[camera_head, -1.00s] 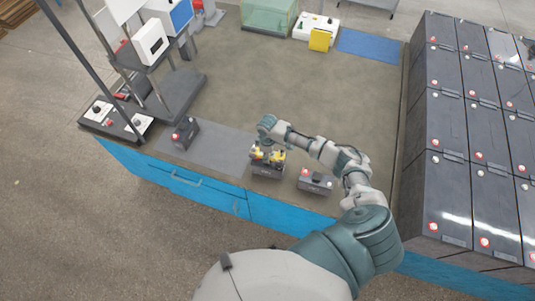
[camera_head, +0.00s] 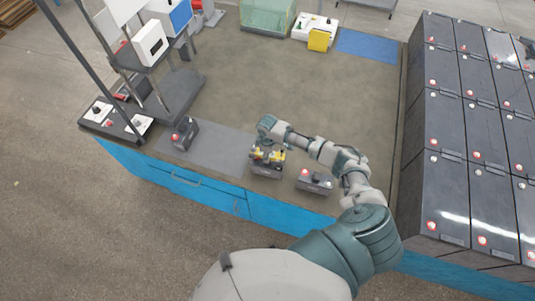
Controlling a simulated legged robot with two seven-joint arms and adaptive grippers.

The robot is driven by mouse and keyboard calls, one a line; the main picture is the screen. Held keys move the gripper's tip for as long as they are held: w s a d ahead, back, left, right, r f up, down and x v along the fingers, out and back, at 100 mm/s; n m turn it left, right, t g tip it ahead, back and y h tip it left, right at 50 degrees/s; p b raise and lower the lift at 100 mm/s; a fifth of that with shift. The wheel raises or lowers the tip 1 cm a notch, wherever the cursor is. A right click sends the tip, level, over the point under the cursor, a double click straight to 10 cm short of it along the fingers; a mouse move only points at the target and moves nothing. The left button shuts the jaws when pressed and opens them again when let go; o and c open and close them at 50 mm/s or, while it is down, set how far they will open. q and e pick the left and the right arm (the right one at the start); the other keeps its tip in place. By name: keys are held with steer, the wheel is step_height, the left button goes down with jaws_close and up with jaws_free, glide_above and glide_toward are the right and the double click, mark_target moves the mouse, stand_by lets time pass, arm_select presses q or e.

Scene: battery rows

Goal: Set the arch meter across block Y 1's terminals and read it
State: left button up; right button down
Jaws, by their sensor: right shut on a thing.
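Three small dark battery blocks stand along the front of the bench: a left one (camera_head: 184,134), a middle one (camera_head: 266,172) and a right one (camera_head: 315,182). Their labels are too small to read, so I cannot tell which is Y 1. My right gripper (camera_head: 267,150) is shut on a yellow and black device, which looks like the arch meter (camera_head: 279,156). It holds it right over the top of the middle block. The gripper and device hide that block's terminals, so contact cannot be told. No reading shows. My left gripper is out of view.
Tall dark battery rows (camera_head: 473,130) stand at the right. A frame with white instruments (camera_head: 151,40) stands at the left. At the back are a glass case (camera_head: 267,15), a white box with a yellow part (camera_head: 318,40) and a blue mat (camera_head: 368,46). The bench middle is clear.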

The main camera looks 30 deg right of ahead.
steer(key=shift+d+r, duration=0.1)
steer(key=shift+f+b, duration=0.4)
steer(key=shift+f, duration=0.8)
steer(key=c, duration=0.6)
jaws_free()
step_height(320, 180, up, 12)
stand_by(0.4)
